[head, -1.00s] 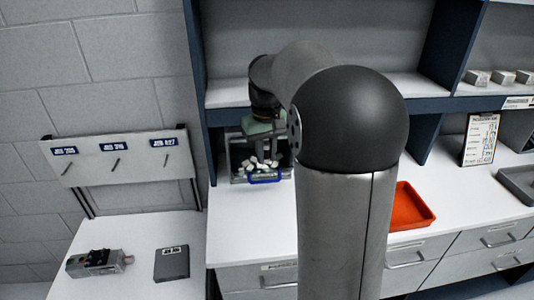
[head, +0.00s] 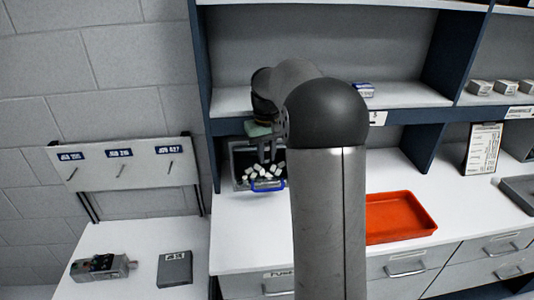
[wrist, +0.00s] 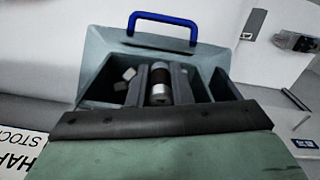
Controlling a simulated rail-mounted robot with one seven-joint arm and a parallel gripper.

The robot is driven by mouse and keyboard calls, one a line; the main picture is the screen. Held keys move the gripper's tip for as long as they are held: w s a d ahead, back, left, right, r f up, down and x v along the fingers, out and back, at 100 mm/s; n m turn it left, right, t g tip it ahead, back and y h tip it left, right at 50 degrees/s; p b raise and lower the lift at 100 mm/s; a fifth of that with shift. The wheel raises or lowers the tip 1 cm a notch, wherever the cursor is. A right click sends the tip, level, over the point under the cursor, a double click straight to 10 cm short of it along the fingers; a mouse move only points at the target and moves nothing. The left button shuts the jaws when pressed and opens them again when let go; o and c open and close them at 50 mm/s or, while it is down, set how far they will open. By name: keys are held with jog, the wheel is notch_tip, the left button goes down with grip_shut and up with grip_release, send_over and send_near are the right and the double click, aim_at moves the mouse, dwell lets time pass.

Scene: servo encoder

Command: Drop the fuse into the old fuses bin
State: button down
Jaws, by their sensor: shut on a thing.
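The old fuses bin (head: 238,172) is a grey open box with a blue handle, standing on the white counter under the shelf. Several small white pieces lie in it. My gripper (head: 267,161) points down over the bin, with its fingertips at or just above the opening. In the wrist view the bin (wrist: 98,68) lies beyond the green gripper body. There my gripper (wrist: 160,88) is shut on the fuse (wrist: 160,80), a small cylinder with a dark middle and pale metal ends. I cannot tell whether the fuse is below the bin's rim.
An orange tray (head: 400,217) sits on the counter to the right. A lower side table holds a metal device (head: 103,267) and a dark box (head: 174,269), below a labelled hook board (head: 122,162). Shelf uprights flank the bin area.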

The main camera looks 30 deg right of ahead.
jog(key=c, duration=1.2)
grip_release()
jog(key=shift+c, duration=0.2)
notch_tip(320, 180, up, 18)
jog(key=shift+f, duration=0.25)
jog(key=s+a+f, duration=0.5)
jog(key=s+f, duration=0.2)
jog(key=s, duration=0.3)
jog(key=s+a+f, duration=0.5)
jog(key=s+f, duration=0.2)
jog(key=s, duration=0.2)
jog(key=s+a+f+n, duration=0.1)
jog(key=s+a+f, duration=0.5)
jog(key=s+f, duration=0.2)
jog(key=s, duration=0.2)
jog(key=shift+s+t, duration=0.3)
jog(key=shift+t, duration=0.1)
